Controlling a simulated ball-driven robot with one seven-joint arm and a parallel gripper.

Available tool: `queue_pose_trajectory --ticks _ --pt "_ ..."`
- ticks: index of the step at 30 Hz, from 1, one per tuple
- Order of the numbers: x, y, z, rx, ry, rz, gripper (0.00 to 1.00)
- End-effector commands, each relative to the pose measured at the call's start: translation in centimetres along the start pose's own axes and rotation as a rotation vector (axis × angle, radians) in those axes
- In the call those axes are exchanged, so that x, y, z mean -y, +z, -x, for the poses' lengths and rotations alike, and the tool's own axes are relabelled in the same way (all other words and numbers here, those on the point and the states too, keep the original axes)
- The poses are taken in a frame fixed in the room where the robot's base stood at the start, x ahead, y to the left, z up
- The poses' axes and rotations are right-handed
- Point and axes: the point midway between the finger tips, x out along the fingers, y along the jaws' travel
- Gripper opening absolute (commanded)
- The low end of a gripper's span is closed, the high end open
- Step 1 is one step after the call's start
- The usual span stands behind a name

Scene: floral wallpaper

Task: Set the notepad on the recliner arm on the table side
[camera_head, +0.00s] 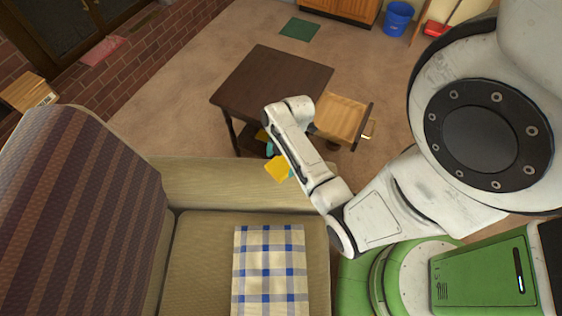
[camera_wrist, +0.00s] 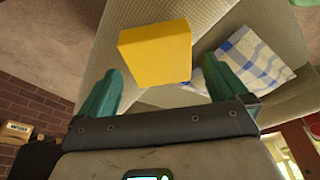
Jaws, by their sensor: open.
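The yellow notepad (camera_head: 278,168) shows at the table-side arm of the recliner (camera_head: 225,185), by that arm's far edge. My gripper (camera_head: 279,159) is open there, its teal fingers partly hidden by my arm. In the wrist view the notepad (camera_wrist: 155,52) lies between and just beyond the fingertips (camera_wrist: 160,66), with a gap on each side. The beige upholstery is behind it. I cannot tell for sure whether the notepad rests on the arm's top. A small yellow patch also shows by my gripper, mostly hidden.
A dark table (camera_head: 270,85) with an open drawer (camera_head: 342,117) stands beyond the recliner arm. A blue and white checked cloth (camera_head: 269,270) lies on the seat (camera_head: 200,260). A striped backrest (camera_head: 80,210) rises at left. A blue bucket (camera_head: 398,18) stands far back.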

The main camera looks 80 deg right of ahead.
Motion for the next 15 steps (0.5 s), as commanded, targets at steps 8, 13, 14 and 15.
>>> queue_pose_trajectory --ticks 8,13,14,15 --pt "-0.1 0.0 6.0 0.001 0.005 0.002 1.0" --pt "-0.1 0.0 8.7 0.001 0.003 0.001 1.0" --pt "-0.1 0.0 9.0 0.001 0.002 0.001 1.0" --pt "-0.1 0.0 9.5 0.001 0.002 0.001 1.0"
